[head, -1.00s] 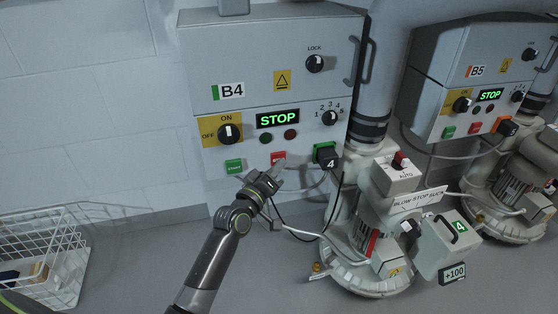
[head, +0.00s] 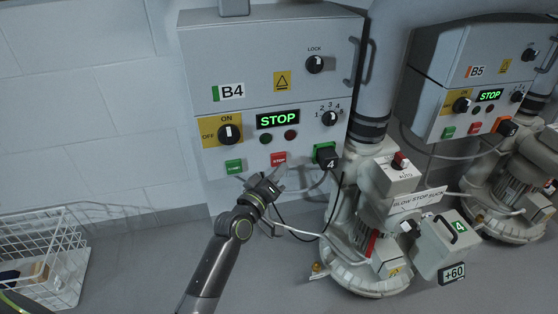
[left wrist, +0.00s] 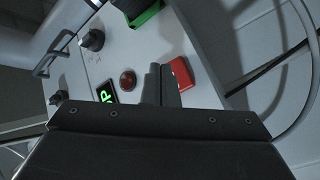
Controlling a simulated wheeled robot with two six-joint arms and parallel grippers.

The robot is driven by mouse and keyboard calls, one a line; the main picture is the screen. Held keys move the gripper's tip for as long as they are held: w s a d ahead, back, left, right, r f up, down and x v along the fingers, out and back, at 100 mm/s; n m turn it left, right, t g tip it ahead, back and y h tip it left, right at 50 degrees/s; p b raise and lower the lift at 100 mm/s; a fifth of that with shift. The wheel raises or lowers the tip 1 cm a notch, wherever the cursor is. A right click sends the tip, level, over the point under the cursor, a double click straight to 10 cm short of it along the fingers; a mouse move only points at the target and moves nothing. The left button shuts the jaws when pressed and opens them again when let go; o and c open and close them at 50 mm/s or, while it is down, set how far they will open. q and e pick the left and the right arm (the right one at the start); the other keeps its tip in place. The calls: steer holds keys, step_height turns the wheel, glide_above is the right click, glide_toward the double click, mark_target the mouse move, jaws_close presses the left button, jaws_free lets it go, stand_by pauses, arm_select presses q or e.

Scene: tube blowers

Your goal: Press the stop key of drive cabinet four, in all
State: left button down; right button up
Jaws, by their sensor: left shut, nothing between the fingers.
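Drive cabinet B4 (head: 260,65) is a grey box on the wall. Its red stop key (head: 278,159) shows uncovered in the head view, below a display (head: 278,119) that reads STOP in green. My left gripper (head: 281,177) is shut and empty just below the stop key, seemingly apart from it. In the left wrist view the closed fingertips (left wrist: 161,75) stand beside the red key (left wrist: 182,74), whose lettering is hidden; the gap in depth is hard to judge.
A green start key (head: 234,166) is left of the stop key, and a black plug (head: 327,158) marked 4 is on its right. Cables hang below. A blower (head: 365,260) stands at right, cabinet B5 (head: 437,62) beyond. A wire basket (head: 45,250) is at left.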

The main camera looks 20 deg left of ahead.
arm_select(q)
steer(key=s+d, duration=0.1)
steer(key=s, duration=0.1)
steer(key=s+d, duration=0.1)
steer(key=s, duration=0.1)
steer(key=shift+d, duration=0.4)
stand_by(0.6)
